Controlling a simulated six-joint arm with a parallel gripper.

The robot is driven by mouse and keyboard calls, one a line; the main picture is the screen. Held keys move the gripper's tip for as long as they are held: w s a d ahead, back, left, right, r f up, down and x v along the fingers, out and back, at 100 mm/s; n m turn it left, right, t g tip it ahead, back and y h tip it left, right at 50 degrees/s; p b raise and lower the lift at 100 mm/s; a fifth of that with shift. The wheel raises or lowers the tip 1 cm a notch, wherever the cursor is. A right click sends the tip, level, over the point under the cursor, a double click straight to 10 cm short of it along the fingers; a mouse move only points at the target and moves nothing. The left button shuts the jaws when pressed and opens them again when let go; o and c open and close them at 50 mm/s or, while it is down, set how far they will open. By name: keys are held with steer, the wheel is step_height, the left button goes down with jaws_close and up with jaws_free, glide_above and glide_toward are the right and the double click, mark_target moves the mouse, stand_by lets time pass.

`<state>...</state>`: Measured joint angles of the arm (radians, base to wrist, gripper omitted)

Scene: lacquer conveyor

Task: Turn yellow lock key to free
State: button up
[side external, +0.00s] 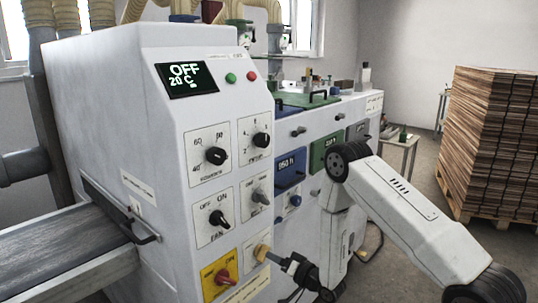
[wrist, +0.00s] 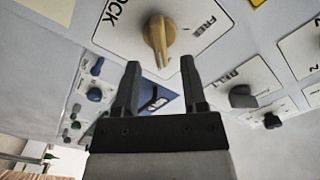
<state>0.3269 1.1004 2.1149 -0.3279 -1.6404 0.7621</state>
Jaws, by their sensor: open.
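The yellow lock key (wrist: 156,36) is a tan-yellow turning knob on a white panel plate in the wrist view. Lettering for LOCK stands at its left and FREE at its right. The key's narrow end points down the picture, toward the space between my fingertips. In the side external view the key (side external: 262,252) sticks out low on the white cabinet. My gripper (wrist: 160,66) is open and empty, its two fingers just short of the key, one to each side. In the side external view my gripper (side external: 284,261) is close in front of the key; contact cannot be told.
A red knob on a yellow plate (side external: 224,277) sits just left of the key. A grey knob (side external: 260,197) and the black fan knob (side external: 217,218) are above. A blue box front (side external: 290,170) is right of the cabinet. Stacked boards (side external: 495,140) stand far right.

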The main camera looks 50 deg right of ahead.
mark_target(262, 252)
steer(key=shift+w, duration=1.6)
jaws_close()
